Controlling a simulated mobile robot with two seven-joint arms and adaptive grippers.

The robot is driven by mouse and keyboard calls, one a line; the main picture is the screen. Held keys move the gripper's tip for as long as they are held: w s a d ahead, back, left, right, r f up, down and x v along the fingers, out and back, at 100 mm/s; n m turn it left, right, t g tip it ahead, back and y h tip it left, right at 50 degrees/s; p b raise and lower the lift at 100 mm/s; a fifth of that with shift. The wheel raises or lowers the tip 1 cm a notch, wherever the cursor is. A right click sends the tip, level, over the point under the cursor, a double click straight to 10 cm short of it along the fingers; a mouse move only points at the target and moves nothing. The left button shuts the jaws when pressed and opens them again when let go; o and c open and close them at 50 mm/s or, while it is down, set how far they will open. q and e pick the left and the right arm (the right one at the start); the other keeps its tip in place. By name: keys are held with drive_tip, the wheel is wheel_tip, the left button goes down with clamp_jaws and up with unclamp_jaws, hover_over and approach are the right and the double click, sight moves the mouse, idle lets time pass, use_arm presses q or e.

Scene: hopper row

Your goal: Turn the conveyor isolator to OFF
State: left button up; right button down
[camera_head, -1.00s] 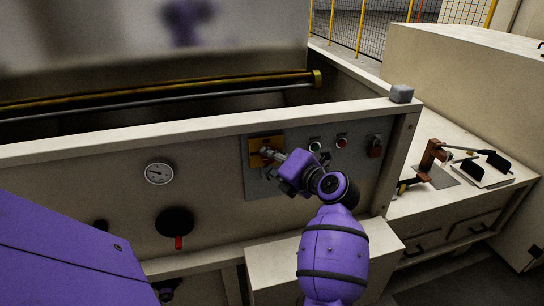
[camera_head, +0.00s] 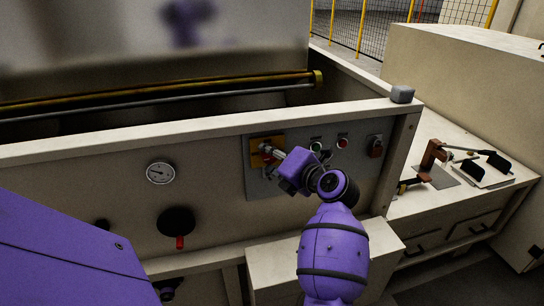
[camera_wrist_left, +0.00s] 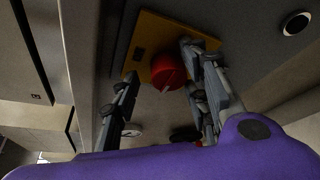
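The conveyor isolator is a red rotary knob (camera_wrist_left: 168,72) on a yellow plate (camera_wrist_left: 148,45), seen in the left wrist view. In the head view the yellow plate (camera_head: 258,143) sits at the left of a grey control panel, and the gripper partly hides the knob. My left gripper (camera_head: 270,152) is at the plate. In the left wrist view its fingers (camera_wrist_left: 160,78) are apart, with the knob between their tips. The right finger is close to the knob, the left finger clear of it; contact cannot be told. My right gripper is not in view.
The grey panel also carries a green button (camera_head: 316,147), a red button (camera_head: 342,142) and a reddish-brown device (camera_head: 376,147). A gauge (camera_head: 160,173) and a black round fitting with a red handle (camera_head: 175,222) are to the left. A cream ledge (camera_head: 270,262) juts out below.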

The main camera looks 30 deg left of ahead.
use_arm(q)
drive_tip(key=shift+d+f, duration=0.1)
